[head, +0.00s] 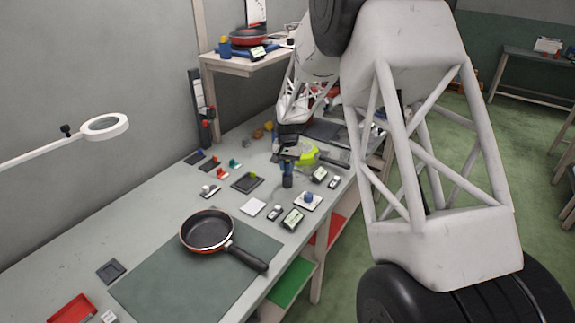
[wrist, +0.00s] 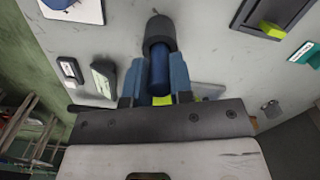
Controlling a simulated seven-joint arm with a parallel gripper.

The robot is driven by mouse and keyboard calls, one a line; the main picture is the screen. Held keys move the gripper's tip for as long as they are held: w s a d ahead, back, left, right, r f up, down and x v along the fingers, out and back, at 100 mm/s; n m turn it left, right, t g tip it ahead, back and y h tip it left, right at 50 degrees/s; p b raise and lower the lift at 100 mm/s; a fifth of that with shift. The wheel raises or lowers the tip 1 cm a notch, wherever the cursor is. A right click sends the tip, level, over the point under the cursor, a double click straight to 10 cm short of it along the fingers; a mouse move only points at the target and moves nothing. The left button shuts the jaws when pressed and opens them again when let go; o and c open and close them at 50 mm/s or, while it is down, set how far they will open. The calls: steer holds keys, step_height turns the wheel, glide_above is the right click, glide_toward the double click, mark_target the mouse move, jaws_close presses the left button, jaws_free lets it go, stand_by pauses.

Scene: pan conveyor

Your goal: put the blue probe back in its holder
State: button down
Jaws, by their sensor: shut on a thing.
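My gripper (head: 288,164) is over the far part of the workbench in the head view. In the wrist view my gripper (wrist: 158,80) has its two blue fingers shut on the blue probe (wrist: 160,70), a blue cylinder. A dark grey cylindrical part (wrist: 160,33) sits at the probe's far end, ahead of the fingertips. I cannot tell whether this is part of the probe or its holder. In the head view the dark blue probe end (head: 288,181) shows below the fingers, close to the bench top. I cannot tell whether it touches the bench.
A dark tray with a yellow-green piece (head: 247,183) lies left of my gripper. A white pad with a blue knob (head: 308,201) and small meters (head: 292,219) lie nearer. A frying pan (head: 208,230) stands on a mat (head: 165,285). A yellow-green object (head: 308,153) is behind my gripper.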

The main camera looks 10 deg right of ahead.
steer(key=shift+f, duration=0.65)
steer(key=c, duration=0.9)
jaws_free()
steer(key=shift+w+d+r, duration=0.1)
steer(key=shift+w+r, duration=0.05)
steer(key=shift+r, duration=3.75)
